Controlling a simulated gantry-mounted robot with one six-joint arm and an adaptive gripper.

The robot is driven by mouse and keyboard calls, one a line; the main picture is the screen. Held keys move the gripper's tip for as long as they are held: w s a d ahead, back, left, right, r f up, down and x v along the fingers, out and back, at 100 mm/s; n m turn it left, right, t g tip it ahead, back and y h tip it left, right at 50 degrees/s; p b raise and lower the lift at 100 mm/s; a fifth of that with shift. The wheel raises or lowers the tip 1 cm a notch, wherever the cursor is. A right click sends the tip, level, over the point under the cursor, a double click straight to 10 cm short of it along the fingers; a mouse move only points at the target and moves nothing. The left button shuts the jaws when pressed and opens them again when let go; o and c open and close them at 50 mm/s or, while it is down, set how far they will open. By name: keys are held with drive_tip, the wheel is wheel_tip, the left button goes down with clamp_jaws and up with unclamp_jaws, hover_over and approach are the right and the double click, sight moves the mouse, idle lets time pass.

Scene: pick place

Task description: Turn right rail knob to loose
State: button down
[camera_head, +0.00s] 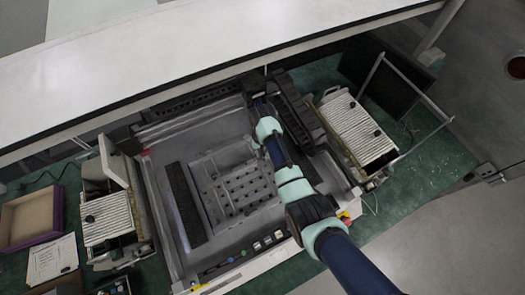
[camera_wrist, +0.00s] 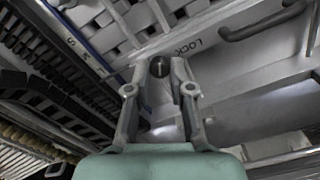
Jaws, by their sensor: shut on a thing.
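The rail knob (camera_wrist: 159,66) is a small dark round piece between my fingertips in the wrist view. The word LOCK is printed on the light metal surface just to its right. My gripper (camera_wrist: 160,74) is shut on the knob, with one finger on each side of it. The fingers hide part of the knob, and I cannot tell its exact angle. In the head view my arm reaches over the machine bed, and my gripper (camera_head: 254,143) shows only in part beside a perforated plate (camera_head: 235,188). The knob cannot be made out there.
A dark curved handle (camera_wrist: 262,22) lies to the upper right in the wrist view. A blue strip with size letters (camera_wrist: 78,42) and dark ribbed rails (camera_wrist: 50,95) lie to the left. In the head view, ribbed units (camera_head: 352,128) flank the machine, and a white shelf (camera_head: 150,62) spans the back.

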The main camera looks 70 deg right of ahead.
drive_tip(key=n+p, duration=0.2)
drive_tip(key=n, duration=0.4)
drive_tip(key=shift+w+r, duration=0.1)
drive_tip(key=shift+r, duration=0.05)
drive_tip(key=n+p, duration=0.1)
drive_tip(key=n, duration=0.4)
drive_tip(key=shift+a+n+p, duration=0.1)
drive_tip(key=shift+n+p, duration=0.2)
drive_tip(key=shift+n, duration=0.1)
drive_tip(key=n+p, duration=0.1)
drive_tip(key=n, duration=0.4)
drive_tip(key=shift+a, duration=0.1)
drive_tip(key=n, duration=0.6)
drive_tip(key=shift+n, duration=0.4)
drive_tip(key=c, duration=1)
unclamp_jaws()
drive_tip(key=shift+c, duration=0.2)
